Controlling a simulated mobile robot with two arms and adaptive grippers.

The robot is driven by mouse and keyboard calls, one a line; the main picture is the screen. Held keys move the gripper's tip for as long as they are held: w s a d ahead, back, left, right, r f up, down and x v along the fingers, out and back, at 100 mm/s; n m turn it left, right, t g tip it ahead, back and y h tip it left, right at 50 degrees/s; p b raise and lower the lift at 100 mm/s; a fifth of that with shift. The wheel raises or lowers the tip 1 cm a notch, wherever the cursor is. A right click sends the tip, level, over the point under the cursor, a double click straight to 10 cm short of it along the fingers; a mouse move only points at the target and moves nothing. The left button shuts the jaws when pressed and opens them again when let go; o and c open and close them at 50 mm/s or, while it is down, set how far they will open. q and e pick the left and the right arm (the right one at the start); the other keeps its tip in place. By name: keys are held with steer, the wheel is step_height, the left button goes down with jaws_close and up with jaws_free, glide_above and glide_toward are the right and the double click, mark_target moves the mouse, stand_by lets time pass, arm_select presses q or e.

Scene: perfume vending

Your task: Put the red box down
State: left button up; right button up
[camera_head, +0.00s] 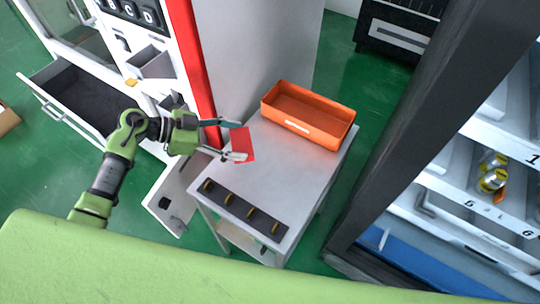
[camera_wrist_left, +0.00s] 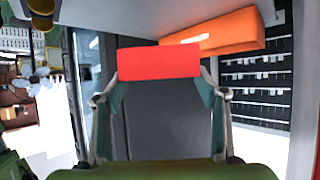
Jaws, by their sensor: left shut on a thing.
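The red box (camera_head: 242,145) is a small flat red block in the head view, held at the tips of my left gripper (camera_head: 235,141). It also shows in the wrist view as a red rectangle (camera_wrist_left: 159,62) between the two fingertips (camera_wrist_left: 159,80). My left gripper is shut on it, over the left part of the small grey table (camera_head: 270,165). I cannot tell whether the box touches the tabletop. My right gripper is not in view.
An orange tray (camera_head: 322,132) stands at the table's back right; it also shows in the wrist view (camera_wrist_left: 225,35). A dark strip with several brass-coloured pieces (camera_head: 240,208) lies along the front edge. The table's middle is clear. A vending machine (camera_head: 150,62) stands left, a glass-fronted cabinet (camera_head: 375,190) right.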

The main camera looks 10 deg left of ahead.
arm_select(q)
steer(key=d+f, duration=0.4)
steer(key=w+d+f+p, duration=0.1)
steer(key=d, duration=0.2)
steer(key=shift+f, duration=0.4)
steer(key=shift+d+f, duration=0.45)
steer(key=shift+f, duration=0.1)
step_height(320, 180, down, 2)
steer(key=shift+d+f, duration=0.1)
steer(key=shift+d, duration=0.05)
steer(key=shift+f+p, duration=0.3)
steer(key=shift+f, duration=0.3)
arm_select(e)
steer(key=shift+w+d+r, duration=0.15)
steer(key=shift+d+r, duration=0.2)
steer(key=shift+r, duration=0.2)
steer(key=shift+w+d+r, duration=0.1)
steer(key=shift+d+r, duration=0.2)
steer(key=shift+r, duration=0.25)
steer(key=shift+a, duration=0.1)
arm_select(q)
steer(key=o, duration=1.2)
steer(key=shift+c, duration=0.2)
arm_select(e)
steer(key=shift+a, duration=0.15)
